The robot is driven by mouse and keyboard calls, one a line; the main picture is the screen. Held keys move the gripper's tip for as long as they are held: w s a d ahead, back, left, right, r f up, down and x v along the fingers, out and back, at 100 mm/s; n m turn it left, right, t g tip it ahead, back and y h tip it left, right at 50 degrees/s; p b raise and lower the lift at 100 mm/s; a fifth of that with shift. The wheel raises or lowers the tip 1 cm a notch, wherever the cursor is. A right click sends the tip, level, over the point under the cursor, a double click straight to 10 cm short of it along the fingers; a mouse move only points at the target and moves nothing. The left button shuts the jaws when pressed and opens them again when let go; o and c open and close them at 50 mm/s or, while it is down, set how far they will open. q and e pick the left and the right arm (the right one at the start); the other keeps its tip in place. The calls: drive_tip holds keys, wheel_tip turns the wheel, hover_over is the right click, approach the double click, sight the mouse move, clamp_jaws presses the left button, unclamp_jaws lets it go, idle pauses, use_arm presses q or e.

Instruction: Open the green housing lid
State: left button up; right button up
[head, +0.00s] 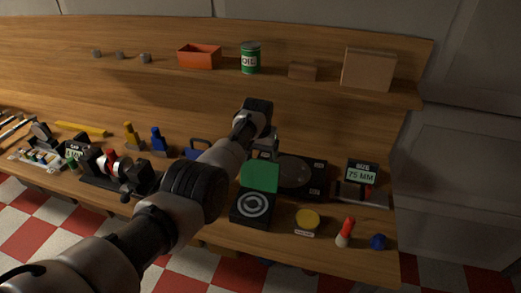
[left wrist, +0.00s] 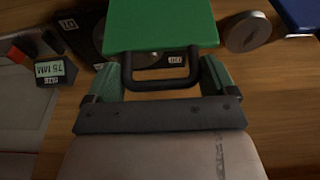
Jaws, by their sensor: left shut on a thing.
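The green lid (head: 260,175) shows at the far side of a black housing (head: 250,222). It appears tilted up, and the ringed round part (head: 252,204) in the housing is exposed. In the left wrist view the lid (left wrist: 160,25) is a flat green panel with a black bar handle (left wrist: 160,85) along its near edge. My left gripper (head: 268,140) is at the lid's far edge. The housing is largely hidden in the left wrist view. My right gripper is not in view.
A black device with a round plate (head: 297,172) and a size display (head: 361,174) stand right of the lid. A yellow disc (head: 307,219), a red-tipped piece (head: 346,231) and a blue knob (head: 378,241) lie near the front edge. A shelf with an oil can (head: 250,58) runs behind.

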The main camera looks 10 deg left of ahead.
sight(261, 169)
use_arm(q)
drive_tip(key=shift+w+r, duration=0.1)
drive_tip(key=shift+w, duration=0.1)
drive_tip(key=shift+w+d, duration=0.1)
drive_tip(key=shift+w, duration=0.05)
drive_tip(key=o, duration=0.8)
drive_tip(key=shift+o, duration=0.8)
drive_tip(key=shift+r, duration=0.45)
drive_tip(key=v, duration=0.9)
drive_tip(key=shift+r, duration=0.35)
